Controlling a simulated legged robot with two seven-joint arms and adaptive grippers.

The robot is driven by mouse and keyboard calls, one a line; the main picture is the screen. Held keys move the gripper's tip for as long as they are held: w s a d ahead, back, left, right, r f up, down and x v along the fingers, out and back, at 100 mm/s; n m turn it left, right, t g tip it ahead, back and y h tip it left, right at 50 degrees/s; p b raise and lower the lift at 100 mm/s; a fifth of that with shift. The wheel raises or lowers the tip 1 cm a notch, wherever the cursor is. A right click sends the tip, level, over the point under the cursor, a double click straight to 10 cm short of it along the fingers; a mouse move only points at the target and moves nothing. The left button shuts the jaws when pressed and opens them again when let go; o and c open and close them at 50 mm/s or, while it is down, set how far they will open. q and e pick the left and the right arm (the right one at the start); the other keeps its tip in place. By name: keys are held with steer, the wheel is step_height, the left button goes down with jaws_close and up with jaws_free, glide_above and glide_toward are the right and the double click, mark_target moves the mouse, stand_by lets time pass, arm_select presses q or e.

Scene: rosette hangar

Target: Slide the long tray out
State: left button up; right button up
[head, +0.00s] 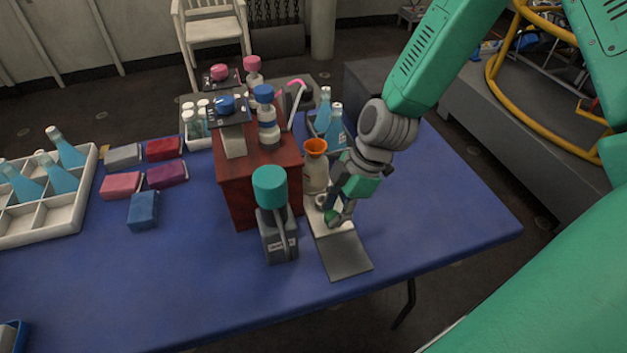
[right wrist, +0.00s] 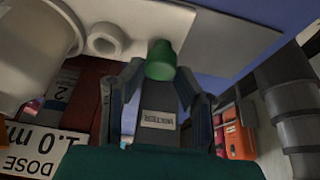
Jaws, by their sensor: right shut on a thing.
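A long flat piece, pale at the back and grey at the front, lies on the blue table beside the red-brown box. I take it for the long tray (head: 345,258); its slab also shows in the right wrist view (right wrist: 215,42). My right gripper (head: 343,205) is low over its pale part. It is shut on a small grey labelled piece with a green end (right wrist: 160,60). Whether that piece touches the tray is unclear. A pale ring (right wrist: 105,38) and a jar with an orange funnel (head: 315,172) are close by, left of the fingers. My left gripper is out of view.
The red-brown box (head: 255,178) and a grey bottle with a teal cap (head: 277,240) stand left of the tray. Blue bottles (head: 337,128) stand behind. Colored blocks (head: 143,208) and a white divided crate (head: 72,212) are farther left. The table front and right are clear.

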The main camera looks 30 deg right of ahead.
steer(key=shift+s+a, duration=0.2)
steer(key=shift+s, duration=0.8)
steer(key=shift+s+a, duration=0.2)
steer(key=shift+s, duration=0.8)
steer(key=shift+s+a, duration=0.2)
steer(key=shift+s, duration=0.65)
steer(key=shift+s+a, duration=0.2)
steer(key=shift+s, duration=0.65)
steer(key=shift+s+a, duration=0.2)
steer(key=shift+s, duration=0.65)
steer(key=o, duration=0.8)
steer(key=shift+o, duration=0.2)
steer(key=shift+w+d, duration=0.1)
steer(key=shift+p, duration=0.35)
steer(key=shift+r+p, duration=0.3)
steer(key=shift+r, duration=0.05)
step_height(320, 180, up, 6)
steer(key=p, duration=0.6)
steer(key=shift+r, duration=0.15)
